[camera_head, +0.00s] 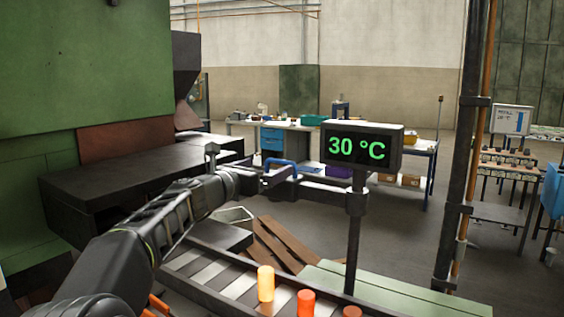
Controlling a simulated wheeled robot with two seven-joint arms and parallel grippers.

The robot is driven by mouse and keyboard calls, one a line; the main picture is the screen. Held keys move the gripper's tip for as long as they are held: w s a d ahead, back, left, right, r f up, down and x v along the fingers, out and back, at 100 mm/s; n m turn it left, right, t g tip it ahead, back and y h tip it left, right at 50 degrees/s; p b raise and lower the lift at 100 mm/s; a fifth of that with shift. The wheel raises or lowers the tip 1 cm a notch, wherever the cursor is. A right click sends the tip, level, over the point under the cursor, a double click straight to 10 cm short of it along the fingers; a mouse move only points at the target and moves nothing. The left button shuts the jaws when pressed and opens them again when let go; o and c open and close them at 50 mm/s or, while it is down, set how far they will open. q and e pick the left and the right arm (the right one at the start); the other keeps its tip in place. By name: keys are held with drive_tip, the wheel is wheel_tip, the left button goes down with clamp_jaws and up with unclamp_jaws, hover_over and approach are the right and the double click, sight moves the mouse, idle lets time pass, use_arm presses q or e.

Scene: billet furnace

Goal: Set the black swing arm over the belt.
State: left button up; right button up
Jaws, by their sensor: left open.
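The black swing arm (322,187) reaches left from a clamp on the dark post. A blue handle (281,164) shows at its free end. The belt (205,271) runs along the bottom, with light slats between dark rails. It carries an orange-yellow billet (265,283) and a red-orange billet (306,303). Another reddish billet (352,311) is cut by the lower edge. My left gripper (262,181) is open at the handle, its fingers partly merging with the dark bar. I cannot tell whether it touches the handle. My right gripper is out of view.
A display (361,147) reading 30 °C tops the post (354,245). A dark furnace ledge (125,175) juts out at left. A tall pillar (462,150) stands at right. Brown planks (281,246) lie behind the belt. Workbenches stand farther back.

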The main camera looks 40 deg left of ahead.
sight(279, 162)
use_arm(q)
drive_tip(key=w+p, duration=0.1)
drive_tip(key=w, duration=0.3)
drive_tip(key=w+p, duration=0.1)
drive_tip(key=w, duration=0.1)
drive_tip(key=shift+w+a+r+p, duration=0.1)
drive_tip(key=shift+w+a+p, duration=0.2)
drive_tip(key=shift+a+p, duration=0.05)
drive_tip(key=shift+w+a, duration=0.1)
drive_tip(key=shift+w, duration=0.4)
drive_tip(key=c, duration=2)
drive_tip(key=shift+c, duration=0.2)
